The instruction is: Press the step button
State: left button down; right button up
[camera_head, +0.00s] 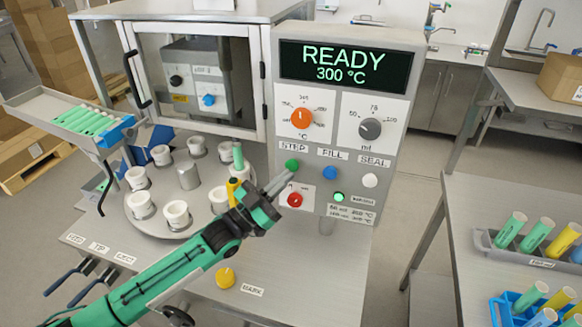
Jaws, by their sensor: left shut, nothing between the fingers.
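The step button is a small green button (292,165) under the STEP label on the grey control panel (336,190). My left gripper (292,184), on a green arm from the lower left, is shut with nothing between its fingers. Its fingertips are just below the green button and near the red button (295,199). I cannot tell whether they touch the panel. The display (345,66) reads READY 300 °C. My right gripper is not in view.
A round carousel (178,222) with several white cups stands left of the panel. A tray of green tubes (85,122) is at the far left. A yellow knob (225,278) sits on the front surface. Racks of coloured tubes (535,240) stand on the right table.

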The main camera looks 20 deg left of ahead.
pick_arm(q)
jog(key=shift+w, duration=0.15)
dwell(0.6)
jog(key=shift+w, duration=0.3)
jog(key=shift+w+b, duration=0.4)
jog(key=shift+w, duration=0.1)
dwell(0.7)
dwell(0.3)
jog(key=shift+s+p, duration=0.4)
jog(key=shift+s, duration=0.6)
jog(key=s+p, duration=0.2)
jog(key=s, duration=0.3)
jog(key=shift+a, duration=0.1)
